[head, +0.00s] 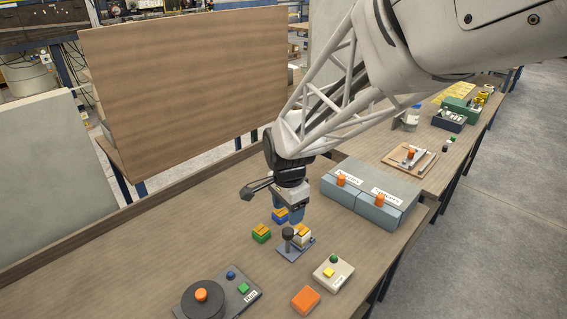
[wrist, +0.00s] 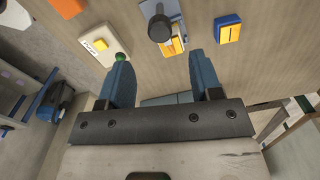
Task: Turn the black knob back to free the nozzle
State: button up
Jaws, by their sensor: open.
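The black knob (head: 288,233) stands upright on a small blue-grey plate (head: 296,252) on the bench; its round top also shows at the top of the wrist view (wrist: 160,27). A white piece with a yellow top (head: 303,232) sits on the same plate, right beside the knob; I cannot tell whether it is the nozzle. In the wrist view it is partly hidden behind the knob. My gripper (wrist: 159,54) is open and empty, with its blue fingers apart. The knob lies just beyond the fingertips, roughly midway across the gap and not between them.
A cream button box (head: 334,274) and an orange block (head: 305,300) lie in front. A black turntable (head: 203,299) is front left. Grey boxes (head: 372,204) stand to the right.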

aim_at(288, 230)
jog(key=shift+f, duration=3.85)
jog(key=c, duration=0.9)
